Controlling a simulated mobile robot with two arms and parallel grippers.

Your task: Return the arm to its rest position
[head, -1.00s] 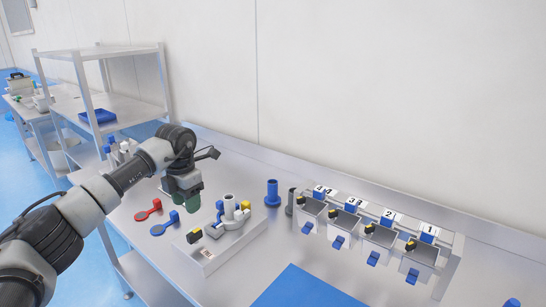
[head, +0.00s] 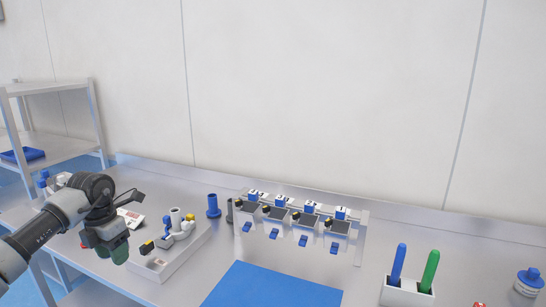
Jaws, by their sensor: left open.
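My left arm comes in from the left in the head view. Its gripper (head: 114,252) is open, with green-tipped fingers pointing down, and nothing shows between them. My right gripper is out of view.
A blue mat (head: 270,287) lies in front. A white holder (head: 407,292) carries a blue and a green marker.

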